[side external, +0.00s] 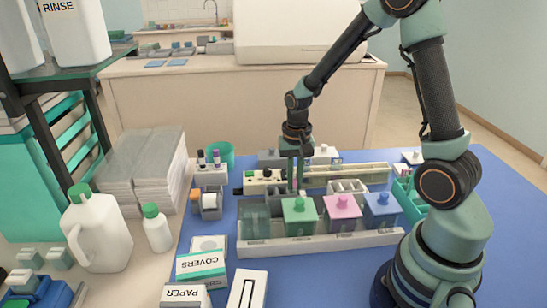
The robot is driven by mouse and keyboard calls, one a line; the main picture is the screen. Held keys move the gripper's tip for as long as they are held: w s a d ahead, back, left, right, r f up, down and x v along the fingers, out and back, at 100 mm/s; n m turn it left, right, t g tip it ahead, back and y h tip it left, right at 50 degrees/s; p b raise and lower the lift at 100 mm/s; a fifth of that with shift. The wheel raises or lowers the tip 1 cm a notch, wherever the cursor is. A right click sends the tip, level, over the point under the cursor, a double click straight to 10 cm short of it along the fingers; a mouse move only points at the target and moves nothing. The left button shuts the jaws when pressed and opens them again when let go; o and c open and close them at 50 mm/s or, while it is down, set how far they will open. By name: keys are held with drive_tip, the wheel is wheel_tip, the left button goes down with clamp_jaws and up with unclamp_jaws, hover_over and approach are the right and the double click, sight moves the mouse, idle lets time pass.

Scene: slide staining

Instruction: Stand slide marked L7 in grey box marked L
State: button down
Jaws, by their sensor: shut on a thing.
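My gripper (296,183) points straight down behind the row of lidded staining jars, in the middle of the work area. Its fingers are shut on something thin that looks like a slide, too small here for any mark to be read. A grey slotted box (347,188) stands right of my gripper, behind the pink-lidded jar. Other grey boxes (270,157) stand farther back, partly hidden by the arm. I cannot read an L on any of them.
A pale tray (320,244) holds an open glass jar (254,219) and green (299,216), pink (342,212) and blue (382,209) lidded jars. A long cream rack (345,174) lies behind. Cartons (201,267) and white bottles (96,232) stand left.

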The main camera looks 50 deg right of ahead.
drive_tip(key=shift+f, duration=0.1)
drive_tip(key=c, duration=0.8)
unclamp_jaws()
drive_tip(key=shift+c, duration=0.2)
wheel_tip(320, 180, up, 12)
drive_tip(key=s+a+r+n+t, duration=0.5)
drive_tip(key=s+a+r+n, duration=0.1)
drive_tip(key=s+a+n, duration=0.1)
drive_tip(key=shift+s+a+r+n+t, duration=0.35)
drive_tip(key=shift+a+n, duration=0.35)
drive_tip(key=shift+n, duration=0.3)
